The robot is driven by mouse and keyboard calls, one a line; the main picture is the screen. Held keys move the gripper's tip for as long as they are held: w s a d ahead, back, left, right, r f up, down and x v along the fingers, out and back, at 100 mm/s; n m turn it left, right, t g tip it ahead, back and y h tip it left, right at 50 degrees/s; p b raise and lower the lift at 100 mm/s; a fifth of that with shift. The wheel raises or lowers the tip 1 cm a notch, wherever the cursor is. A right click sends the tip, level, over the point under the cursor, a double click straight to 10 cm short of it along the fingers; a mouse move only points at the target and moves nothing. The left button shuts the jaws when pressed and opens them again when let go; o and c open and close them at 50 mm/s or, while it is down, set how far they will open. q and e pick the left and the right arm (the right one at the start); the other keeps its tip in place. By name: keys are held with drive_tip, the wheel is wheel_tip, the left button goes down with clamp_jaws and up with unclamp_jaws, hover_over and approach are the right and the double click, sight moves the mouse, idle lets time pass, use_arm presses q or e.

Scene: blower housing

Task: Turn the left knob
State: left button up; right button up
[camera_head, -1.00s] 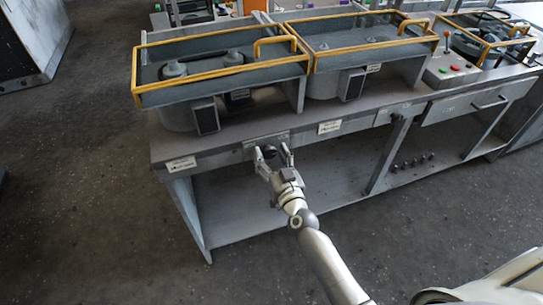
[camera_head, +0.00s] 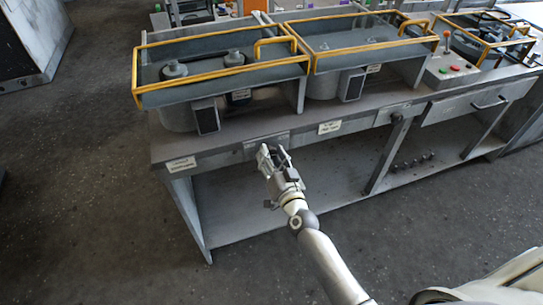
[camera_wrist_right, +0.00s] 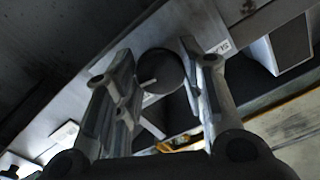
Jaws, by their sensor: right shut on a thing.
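The left knob (camera_wrist_right: 160,72) is dark and round with a short pale pointer mark, and sits on the bench's front panel. It shows between the two fingers of my right gripper in the right wrist view. My right gripper (camera_head: 272,153) is at the front edge of the bench, below the left machine, shut on the knob with one finger on each side. In the head view the gripper largely hides the knob. My left gripper is not in view.
The grey bench (camera_head: 235,205) has an open lower shelf. Two yellow-railed housings (camera_head: 220,70) stand on top. A black handle (camera_head: 398,117) and labels line the front.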

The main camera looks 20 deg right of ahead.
drive_tip(key=m, duration=0.4)
drive_tip(key=shift+m, duration=2.2)
drive_tip(key=o, duration=1)
drive_tip(key=shift+s, duration=0.1)
drive_tip(key=s, duration=1.2)
drive_tip(key=shift+d, duration=0.2)
